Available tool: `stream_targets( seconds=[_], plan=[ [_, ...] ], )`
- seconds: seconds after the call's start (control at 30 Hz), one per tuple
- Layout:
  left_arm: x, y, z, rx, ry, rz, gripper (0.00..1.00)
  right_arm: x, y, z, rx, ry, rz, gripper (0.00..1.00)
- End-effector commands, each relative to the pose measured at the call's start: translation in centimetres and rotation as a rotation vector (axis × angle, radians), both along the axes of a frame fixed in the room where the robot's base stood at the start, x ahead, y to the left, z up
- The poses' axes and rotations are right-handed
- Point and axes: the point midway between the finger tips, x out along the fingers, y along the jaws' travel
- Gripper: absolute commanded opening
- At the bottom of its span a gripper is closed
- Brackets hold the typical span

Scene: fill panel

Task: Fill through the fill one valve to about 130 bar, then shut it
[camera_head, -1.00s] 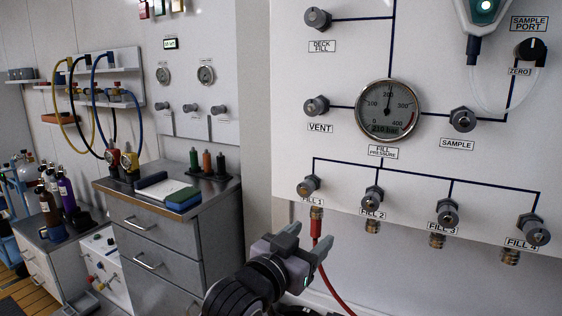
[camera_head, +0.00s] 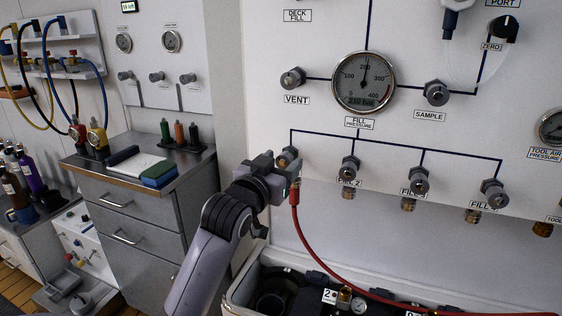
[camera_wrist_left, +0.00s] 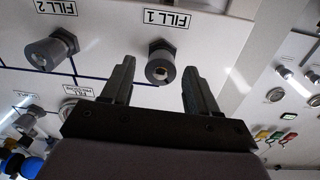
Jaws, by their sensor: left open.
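The fill one valve knob (camera_head: 287,155) is on the white panel, partly hidden behind my left gripper (camera_head: 284,167) in the head view. In the left wrist view the knob (camera_wrist_left: 160,68) sits between the two open fingers of my left gripper (camera_wrist_left: 159,82), under its FILL 1 label (camera_wrist_left: 167,19). I cannot tell whether the fingers touch it. The fill pressure gauge (camera_head: 363,83) has a digital display that appears to read 210 bar. A red hose (camera_head: 303,232) hangs from the fitting below the fill one valve. My right gripper is out of view.
The fill two valve (camera_head: 350,166), fill three valve (camera_head: 419,180) and fill four valve (camera_head: 493,192) stand in a row to the right. A case (camera_head: 240,291) with cylinders lies below the panel. A grey drawer cabinet (camera_head: 135,215) stands at left.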

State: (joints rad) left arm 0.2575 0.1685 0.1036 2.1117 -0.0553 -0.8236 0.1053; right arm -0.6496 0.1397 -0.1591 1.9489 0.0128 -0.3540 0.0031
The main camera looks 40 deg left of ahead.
Motion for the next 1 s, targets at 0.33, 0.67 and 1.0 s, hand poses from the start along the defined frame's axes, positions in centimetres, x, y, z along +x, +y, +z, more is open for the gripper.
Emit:
stream_targets(
  seconds=[0.33, 0.67, 1.0],
  plan=[
    [0.6, 0.1, 0.0, 0.001, 0.000, 0.000, 0.59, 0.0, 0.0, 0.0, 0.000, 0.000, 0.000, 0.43],
    [0.6, 0.1, 0.0, -0.002, 0.000, 0.000, 0.04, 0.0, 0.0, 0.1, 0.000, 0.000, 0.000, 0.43],
    [0.6, 0.2, 0.2, -0.236, -0.056, 0.001, 0.04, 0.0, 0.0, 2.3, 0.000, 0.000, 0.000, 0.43]
  ],
)
